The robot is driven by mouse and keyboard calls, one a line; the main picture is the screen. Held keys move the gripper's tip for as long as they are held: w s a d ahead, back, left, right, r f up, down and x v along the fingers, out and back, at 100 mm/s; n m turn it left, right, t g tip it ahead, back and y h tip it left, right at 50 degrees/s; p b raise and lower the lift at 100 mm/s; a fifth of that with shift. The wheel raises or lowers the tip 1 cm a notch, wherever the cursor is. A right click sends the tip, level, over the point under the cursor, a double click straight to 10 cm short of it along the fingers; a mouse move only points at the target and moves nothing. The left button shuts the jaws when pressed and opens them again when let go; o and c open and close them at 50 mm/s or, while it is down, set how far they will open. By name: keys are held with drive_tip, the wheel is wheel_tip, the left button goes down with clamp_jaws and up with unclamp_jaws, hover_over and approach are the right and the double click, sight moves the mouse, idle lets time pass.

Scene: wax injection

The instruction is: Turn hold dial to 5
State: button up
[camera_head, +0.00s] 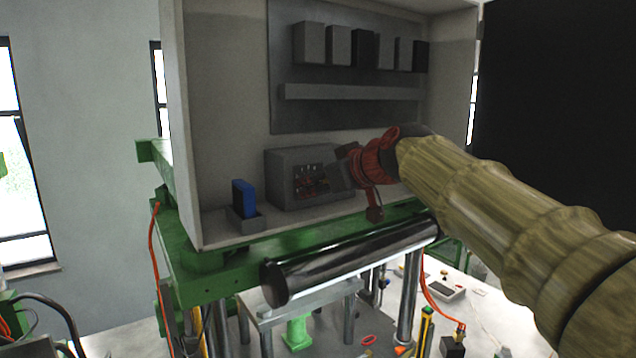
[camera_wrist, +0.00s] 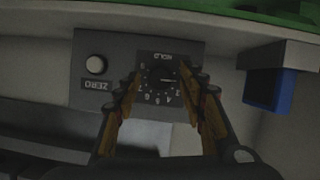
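The hold dial (camera_wrist: 160,75) is a small black knob on a dark plate marked HOLD, seen upside down in the wrist view. Pale numbers ring it; a light mark shows on the right of the knob, but the exact setting is too small to read. My gripper (camera_wrist: 167,95) is open, with one finger on each side of the dial; I cannot tell whether they touch it. The dial sits on a grey control box (camera_head: 285,172) inside the open cabinet.
A white round button (camera_wrist: 96,65) with a ZERO label (camera_wrist: 97,85) is beside the dial. A blue block (camera_head: 244,199) stands in a grey holder left of the box. The cabinet's side wall (camera_head: 220,130) and a dark cylinder (camera_head: 350,258) below bound the space.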

drive_tip(key=shift+c, duration=1.1)
drive_tip(key=c, duration=0.7)
clamp_jaws()
drive_tip(key=shift+d+b, duration=0.1)
drive_tip(key=shift+b, duration=0.2)
drive_tip(key=m+y+b, duration=0.1)
drive_tip(key=m+g+b, duration=0.1)
drive_tip(key=shift+w+d+f+m+y+b, duration=0.1)
drive_tip(key=shift+f+m+y+b, duration=0.05)
drive_tip(key=shift+m+y+b, duration=0.2)
drive_tip(key=m+g+y+b, duration=0.1)
drive_tip(key=m+y+b, duration=0.1)
drive_tip(key=m, duration=0.1)
drive_tip(key=shift+w+d, duration=0.1)
drive_tip(key=m+y+b, duration=0.2)
drive_tip(key=m, duration=0.1)
drive_tip(key=shift+f+m, duration=0.15)
drive_tip(key=shift+m, duration=0.1)
drive_tip(key=shift+d+m+y+b, duration=0.1)
drive_tip(key=shift+m+y+b, duration=0.75)
drive_tip(key=shift+m+b, duration=0.8)
drive_tip(key=shift+m, duration=0.35)
